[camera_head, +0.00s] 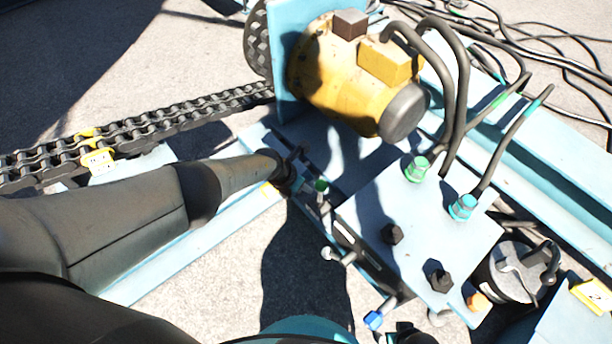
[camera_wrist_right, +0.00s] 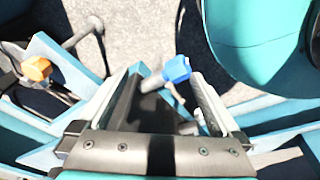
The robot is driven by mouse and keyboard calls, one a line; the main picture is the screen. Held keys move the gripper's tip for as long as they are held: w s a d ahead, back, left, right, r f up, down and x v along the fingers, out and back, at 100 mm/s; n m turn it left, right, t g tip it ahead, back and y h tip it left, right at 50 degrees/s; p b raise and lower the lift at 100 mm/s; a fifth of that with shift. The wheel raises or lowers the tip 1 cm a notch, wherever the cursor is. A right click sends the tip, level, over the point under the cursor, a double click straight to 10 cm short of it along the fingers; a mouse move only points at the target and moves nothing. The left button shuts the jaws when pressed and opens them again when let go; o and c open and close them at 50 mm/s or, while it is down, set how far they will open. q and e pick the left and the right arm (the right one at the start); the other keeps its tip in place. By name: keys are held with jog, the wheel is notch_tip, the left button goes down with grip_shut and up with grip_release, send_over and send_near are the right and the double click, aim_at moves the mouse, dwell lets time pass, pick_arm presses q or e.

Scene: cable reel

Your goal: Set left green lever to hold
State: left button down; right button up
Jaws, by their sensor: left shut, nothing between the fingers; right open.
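The left lever with a small green tip (camera_head: 320,185) stands at the left edge of the light-blue valve block (camera_head: 372,208). My left gripper (camera_head: 289,168) is just left of the green tip, its fingers shut and empty. It hides part of the lever's surroundings; whether it touches the lever I cannot tell. A lever with a blue tip (camera_head: 373,320) sticks out at the block's lower left. The blue tip also shows in the right wrist view (camera_wrist_right: 177,68), between the fingers of my right gripper (camera_wrist_right: 165,88), which is open and apart from it.
A yellow motor (camera_head: 340,75) with black hoses stands behind the block. A heavy chain (camera_head: 150,127) runs to the left. A silver-ended lever (camera_head: 340,256) sits between the green and blue tips. An orange knob (camera_head: 478,301) is at lower right. Loose cables (camera_head: 560,60) lie at upper right.

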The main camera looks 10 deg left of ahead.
jog(key=s+d+f+p, duration=0.2)
jog(key=s+d, duration=0.1)
jog(key=s, duration=0.1)
jog(key=shift+s+d+f, duration=0.15)
jog(key=shift+s, duration=0.1)
dwell(0.8)
